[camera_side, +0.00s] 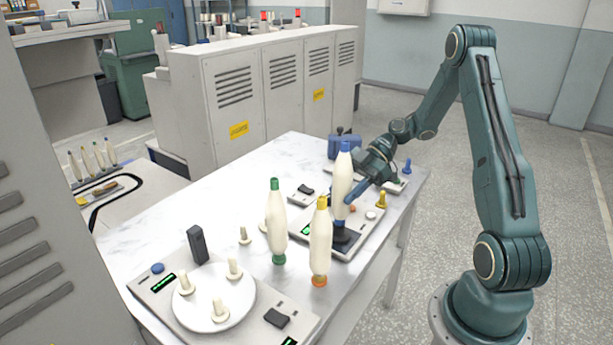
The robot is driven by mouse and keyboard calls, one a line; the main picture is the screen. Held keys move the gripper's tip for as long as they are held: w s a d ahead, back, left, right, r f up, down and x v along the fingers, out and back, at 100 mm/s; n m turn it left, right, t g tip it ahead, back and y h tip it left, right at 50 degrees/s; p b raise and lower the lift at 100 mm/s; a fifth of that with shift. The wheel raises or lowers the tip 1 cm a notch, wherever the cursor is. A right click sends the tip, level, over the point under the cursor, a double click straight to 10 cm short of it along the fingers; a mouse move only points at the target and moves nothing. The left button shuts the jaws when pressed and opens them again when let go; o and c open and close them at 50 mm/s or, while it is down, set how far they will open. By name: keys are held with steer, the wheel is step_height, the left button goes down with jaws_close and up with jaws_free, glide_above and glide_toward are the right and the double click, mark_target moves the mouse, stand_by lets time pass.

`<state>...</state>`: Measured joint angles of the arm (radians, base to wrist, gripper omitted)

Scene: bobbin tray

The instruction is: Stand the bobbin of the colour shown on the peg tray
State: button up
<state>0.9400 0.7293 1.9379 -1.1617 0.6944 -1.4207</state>
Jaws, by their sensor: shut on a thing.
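My gripper (363,182) is shut on a cream bobbin with a blue top (342,182), held upright. Its lower end is just over a black pad on a grey device; I cannot tell whether it touches. A cream bobbin with green ends (276,222) stands on the table to the left. A cream bobbin with a yellow top and orange base (320,245) stands nearer the front. The round white peg tray (197,307) at the front left has three short cream pegs, all bare. The colour shown is too small to read.
The white table (215,205) is clear at its back left. A black upright block (197,245) stands behind the peg tray. A blue box (345,145) and small yellow and blue pieces lie around my gripper. Grey cabinets (265,95) stand behind.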

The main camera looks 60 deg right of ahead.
steer(key=shift+f, duration=0.25)
stand_by(0.5)
steer(key=o, duration=1.1)
